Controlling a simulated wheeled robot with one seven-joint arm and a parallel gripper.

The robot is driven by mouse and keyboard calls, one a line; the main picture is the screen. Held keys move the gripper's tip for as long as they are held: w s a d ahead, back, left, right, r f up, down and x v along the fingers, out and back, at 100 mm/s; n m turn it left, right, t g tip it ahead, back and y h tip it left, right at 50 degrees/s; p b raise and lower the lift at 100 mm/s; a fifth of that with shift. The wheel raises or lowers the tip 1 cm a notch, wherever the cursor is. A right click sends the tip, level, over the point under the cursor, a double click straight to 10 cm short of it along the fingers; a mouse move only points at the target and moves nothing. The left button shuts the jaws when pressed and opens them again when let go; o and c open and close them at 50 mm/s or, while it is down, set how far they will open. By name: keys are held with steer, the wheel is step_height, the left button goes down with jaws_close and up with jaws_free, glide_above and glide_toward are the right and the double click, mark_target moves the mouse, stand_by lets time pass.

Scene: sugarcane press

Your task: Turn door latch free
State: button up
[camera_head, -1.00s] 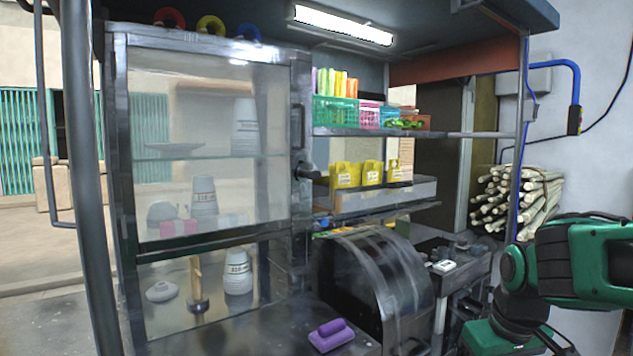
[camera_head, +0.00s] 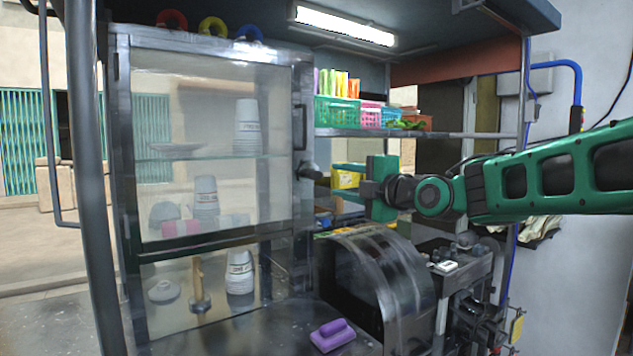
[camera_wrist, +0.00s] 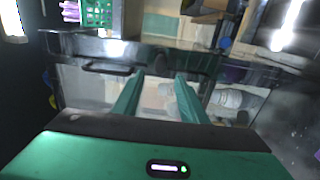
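The glass cabinet door (camera_head: 215,140) is closed, with a dark upright handle (camera_head: 300,127) near its right edge. Below the handle, the dark door latch (camera_head: 310,172) sticks out from the frame. My gripper (camera_head: 342,169) is just to the right of the latch, pointing at it. In the wrist view, my gripper (camera_wrist: 159,76) shows two green fingers apart with a gap between them. The door handle (camera_wrist: 110,69) lies left of the fingers there. The latch is dim in the wrist view, and contact with it cannot be told.
Shelves right of the door hold a green basket (camera_head: 337,111) and yellow packets (camera_head: 346,179), partly hidden by my arm. Stacked cups (camera_head: 205,195) stand behind the glass. A rounded dark machine cover (camera_head: 375,275) and a purple block (camera_head: 332,335) are below.

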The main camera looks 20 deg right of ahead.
mark_target(317, 176)
steer(key=x, duration=1)
steer(key=shift+f, duration=0.15)
